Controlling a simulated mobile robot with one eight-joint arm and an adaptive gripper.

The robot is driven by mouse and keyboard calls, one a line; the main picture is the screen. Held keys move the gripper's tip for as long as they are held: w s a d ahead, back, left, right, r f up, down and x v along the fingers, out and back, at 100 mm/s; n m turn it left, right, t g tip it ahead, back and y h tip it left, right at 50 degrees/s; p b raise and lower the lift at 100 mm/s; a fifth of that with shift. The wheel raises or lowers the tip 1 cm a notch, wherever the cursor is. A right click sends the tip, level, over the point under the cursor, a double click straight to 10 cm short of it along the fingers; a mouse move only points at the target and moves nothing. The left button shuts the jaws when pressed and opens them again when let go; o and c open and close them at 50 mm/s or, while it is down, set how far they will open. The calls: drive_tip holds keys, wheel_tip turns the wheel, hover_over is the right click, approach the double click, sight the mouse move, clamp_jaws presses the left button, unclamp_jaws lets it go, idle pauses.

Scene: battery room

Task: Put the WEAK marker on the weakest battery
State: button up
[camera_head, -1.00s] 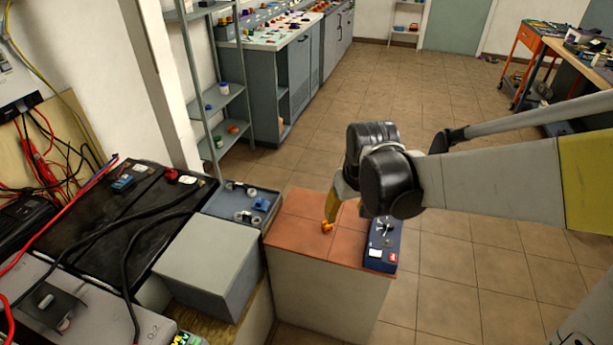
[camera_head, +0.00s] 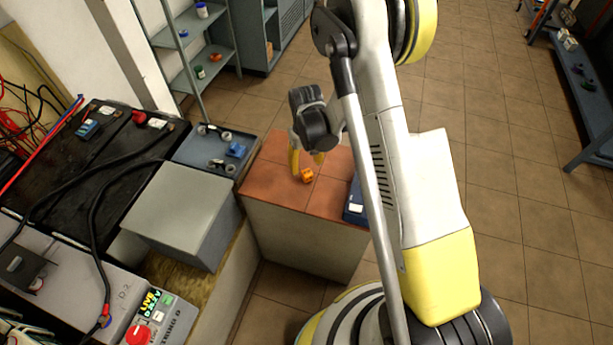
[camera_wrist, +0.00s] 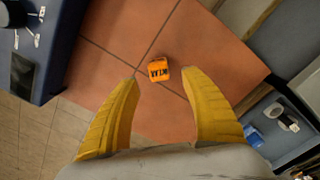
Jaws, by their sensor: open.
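The orange WEAK marker (camera_head: 307,175) lies on the red tiled top of a stand (camera_head: 275,190). In the wrist view the marker (camera_wrist: 158,69) shows dark lettering and sits just beyond and between my fingertips, untouched. My gripper (camera_head: 306,168) is open and empty above the stand; its yellow fingers (camera_wrist: 160,78) are spread wide in the wrist view. Black batteries (camera_head: 110,165) with cables stand at the left, and a grey case (camera_head: 60,285) marked 0.2 or similar is in front of them. Which battery is weakest I cannot tell.
A blue meter box (camera_head: 355,205) stands at the stand's right edge, partly behind my arm. A grey box (camera_head: 180,205) and a tray of small parts (camera_head: 190,155) lie left of the stand. A metal shelf (camera_head: 190,75) stands behind. Open floor lies to the right.

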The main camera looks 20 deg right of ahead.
sight(307, 172)
wheel_tip(307, 172, down, 6)
drive_tip(key=b, duration=0.3)
drive_tip(key=shift+s+d, duration=0.1)
drive_tip(key=shift+r, duration=0.15)
drive_tip(key=c, duration=1.1)
drive_tip(key=shift+c, duration=0.2)
wheel_tip(307, 172, up, 4)
drive_tip(key=p, duration=0.2)
drive_tip(key=shift+r+p, duration=0.15)
drive_tip(key=shift+p, duration=0.2)
drive_tip(key=s+d+r+p, duration=0.1)
drive_tip(key=s+d+r, duration=0.1)
drive_tip(key=s, duration=0.1)
drive_tip(key=s+d+r+p, duration=0.1)
drive_tip(key=s+d+r, duration=0.1)
drive_tip(key=d, duration=0.1)
drive_tip(key=s+d+r+p, duration=0.1)
drive_tip(key=s+d+r, duration=0.1)
drive_tip(key=s+d, duration=0.1)
drive_tip(key=shift+s+r, duration=0.3)
drive_tip(key=shift+r, duration=0.05)
